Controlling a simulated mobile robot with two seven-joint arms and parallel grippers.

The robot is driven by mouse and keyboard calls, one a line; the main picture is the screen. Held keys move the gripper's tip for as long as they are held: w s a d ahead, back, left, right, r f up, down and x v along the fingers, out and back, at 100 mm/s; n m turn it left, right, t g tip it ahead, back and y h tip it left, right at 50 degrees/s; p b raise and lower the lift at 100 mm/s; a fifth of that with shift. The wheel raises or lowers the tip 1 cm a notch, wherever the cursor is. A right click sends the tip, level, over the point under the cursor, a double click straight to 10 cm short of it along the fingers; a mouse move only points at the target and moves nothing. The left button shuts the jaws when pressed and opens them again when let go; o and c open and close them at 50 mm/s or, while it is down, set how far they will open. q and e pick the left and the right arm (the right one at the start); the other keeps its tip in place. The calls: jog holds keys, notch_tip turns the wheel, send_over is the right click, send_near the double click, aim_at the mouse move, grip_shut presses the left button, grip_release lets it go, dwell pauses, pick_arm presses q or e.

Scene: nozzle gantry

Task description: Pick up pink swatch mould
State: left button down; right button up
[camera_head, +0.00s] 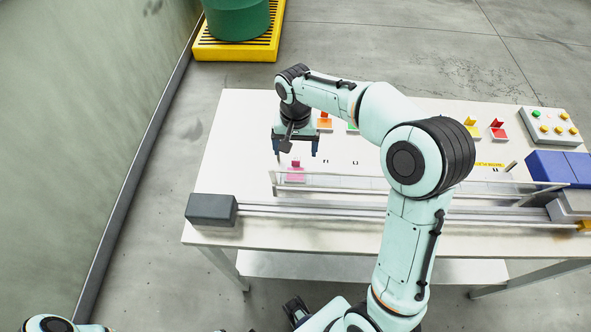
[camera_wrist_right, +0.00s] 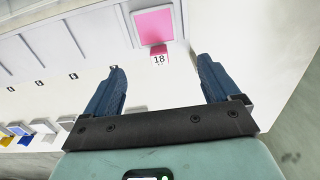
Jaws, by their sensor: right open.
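The pink swatch mould (camera_head: 296,176) lies on the white table near its left side, with a small upright pink part at its back. In the right wrist view the pink mould (camera_wrist_right: 153,27) shows as a pink square, with a tag marked 18 at its near edge. My right gripper (camera_head: 296,151) points down above the table, just behind the mould in the head view. In the right wrist view its blue fingers (camera_wrist_right: 159,63) are spread wide with nothing between them, and the mould lies beyond the fingertips. My left gripper does not show.
A clear panel (camera_head: 400,184) and a long rail (camera_head: 330,211) run along the table front, close to the mould. A grey block (camera_head: 211,209) ends the rail. Orange (camera_head: 324,123), yellow (camera_head: 472,130) and red (camera_head: 498,132) moulds stand behind. A button box (camera_head: 548,126) is at right.

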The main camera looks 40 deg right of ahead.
aim_at(296, 160)
jog(key=f, duration=0.5)
jog(key=shift+s+a+f, duration=0.15)
jog(key=shift+s+f, duration=0.05)
jog(key=shift+f, duration=0.1)
jog(key=c, duration=1.2)
jog(key=shift+r, duration=0.15)
